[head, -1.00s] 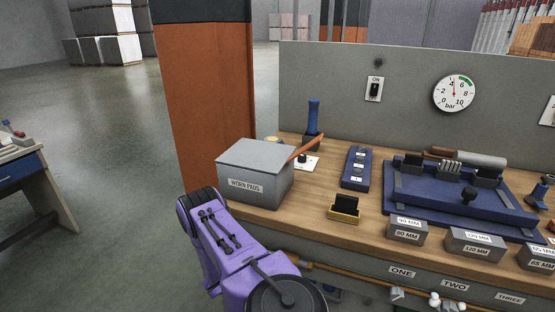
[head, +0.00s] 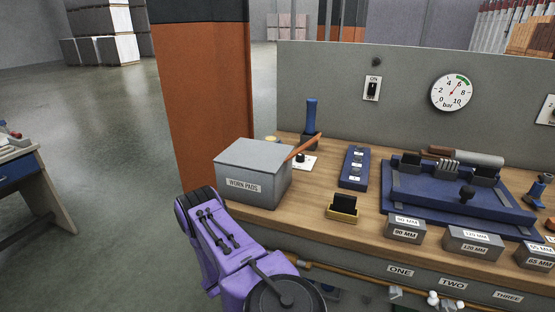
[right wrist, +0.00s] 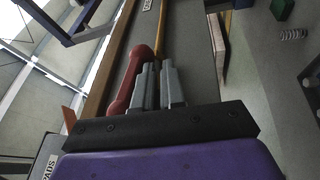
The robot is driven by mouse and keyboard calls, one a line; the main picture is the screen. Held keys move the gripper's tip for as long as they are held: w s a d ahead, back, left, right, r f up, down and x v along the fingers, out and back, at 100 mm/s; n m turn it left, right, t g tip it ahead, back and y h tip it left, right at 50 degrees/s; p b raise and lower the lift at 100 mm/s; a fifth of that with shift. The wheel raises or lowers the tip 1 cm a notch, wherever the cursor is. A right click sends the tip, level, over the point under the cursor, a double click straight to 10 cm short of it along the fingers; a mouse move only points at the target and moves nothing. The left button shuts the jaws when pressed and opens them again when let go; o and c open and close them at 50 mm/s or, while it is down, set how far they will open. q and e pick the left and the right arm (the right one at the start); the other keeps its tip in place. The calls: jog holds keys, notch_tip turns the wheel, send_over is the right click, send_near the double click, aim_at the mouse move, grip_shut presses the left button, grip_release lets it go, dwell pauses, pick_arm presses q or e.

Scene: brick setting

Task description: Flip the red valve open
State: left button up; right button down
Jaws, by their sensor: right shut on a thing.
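The red valve's handle (right wrist: 130,85) shows in the right wrist view as a red bar with a rounded end, beside and partly behind my fingers. The exact contact is hidden behind the fingers. In the head view I cannot make out the valve or either gripper; only a purple arm link of mine shows at the lower middle.
A copper pipe (head: 345,275) runs along the bench front below the worn pads box (head: 252,172). Labelled blocks (head: 405,229) and a blue fixture (head: 455,194) stand on the bench. A pressure gauge (head: 452,92) hangs on the grey panel (head: 320,75). Open floor lies to the left.

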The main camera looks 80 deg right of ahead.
jog(key=shift+s, duration=0.2)
jog(key=w+f+b, duration=0.6)
jog(key=w+b, duration=0.2)
jog(key=w, duration=0.3)
jog(key=shift+w+a+f, duration=0.2)
jog(key=shift+w+a, duration=0.05)
jog(key=shift+w, duration=0.15)
